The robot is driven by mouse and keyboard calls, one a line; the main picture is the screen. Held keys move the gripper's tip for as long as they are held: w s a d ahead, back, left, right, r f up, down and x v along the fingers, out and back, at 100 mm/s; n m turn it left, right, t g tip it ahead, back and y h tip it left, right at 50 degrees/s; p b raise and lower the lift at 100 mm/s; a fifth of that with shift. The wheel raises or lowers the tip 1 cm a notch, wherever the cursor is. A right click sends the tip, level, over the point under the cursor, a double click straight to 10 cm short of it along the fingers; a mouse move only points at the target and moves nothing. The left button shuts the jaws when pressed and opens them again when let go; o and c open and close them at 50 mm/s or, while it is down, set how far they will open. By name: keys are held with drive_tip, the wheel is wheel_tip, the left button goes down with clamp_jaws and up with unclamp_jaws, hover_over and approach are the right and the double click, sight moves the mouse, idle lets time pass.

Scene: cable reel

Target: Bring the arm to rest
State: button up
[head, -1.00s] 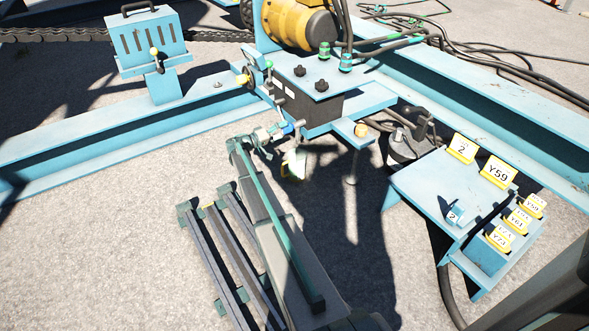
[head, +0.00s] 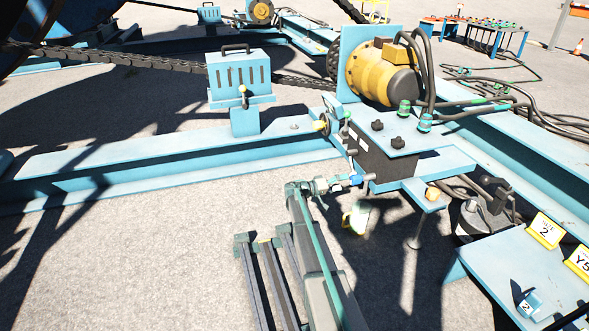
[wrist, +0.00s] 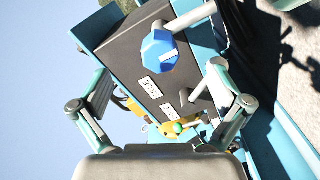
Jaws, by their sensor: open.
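My arm (head: 312,245) reaches up from the bottom of the head view toward a dark control box (head: 385,160) on the blue frame. My gripper (head: 338,184) is at the box's near side, beside a blue knob. In the wrist view my gripper (wrist: 160,78) is open, its two fingers spread wide left and right with nothing held between them. The blue faceted knob (wrist: 160,50) shows beyond and between the fingers, on a metal shaft from the box (wrist: 125,55). A label reading "FREE" (wrist: 148,88) is on the box face. Contact with the knob cannot be told.
A yellow motor (head: 385,75) stands behind the box. A blue slotted housing (head: 238,75) is at the left. A blue table (head: 505,265) with yellow number tags is at the lower right. Blue beams (head: 180,160) cross the ground; open concrete (head: 150,260) lies at the left front.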

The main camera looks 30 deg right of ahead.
drive_tip(key=s+a+f+n+y+p, duration=0.35)
drive_tip(key=s+a+f+y, duration=0.35)
drive_tip(key=s+a+f, duration=0.4)
drive_tip(key=s+a+f+n+y+p, duration=0.15)
drive_tip(key=s+a+y+p, duration=0.45)
drive_tip(key=s+a+p, duration=0.95)
drive_tip(key=s+a+r+n+g+y+p, duration=0.1)
drive_tip(key=s+a+r+p, duration=0.2)
drive_tip(key=s+a, duration=0.3)
drive_tip(key=s+a+r+y+p, duration=0.2)
drive_tip(key=s+a+r+p, duration=0.25)
drive_tip(key=s, duration=0.25)
drive_tip(key=s+a+r+n+g+y+p, duration=0.1)
drive_tip(key=s+a+r+p, duration=0.1)
drive_tip(key=s+a, duration=0.4)
drive_tip(key=s+a+r+g+p, duration=0.1)
drive_tip(key=s+a+r+p, duration=0.1)
drive_tip(key=s+r+p, duration=0.4)
drive_tip(key=s+a+r+g+p, duration=0.1)
drive_tip(key=s+a+r+p, duration=0.2)
drive_tip(key=s+r+p, duration=0.4)
drive_tip(key=shift+s+r+y, duration=0.25)
drive_tip(key=shift+s+y, duration=0.15)
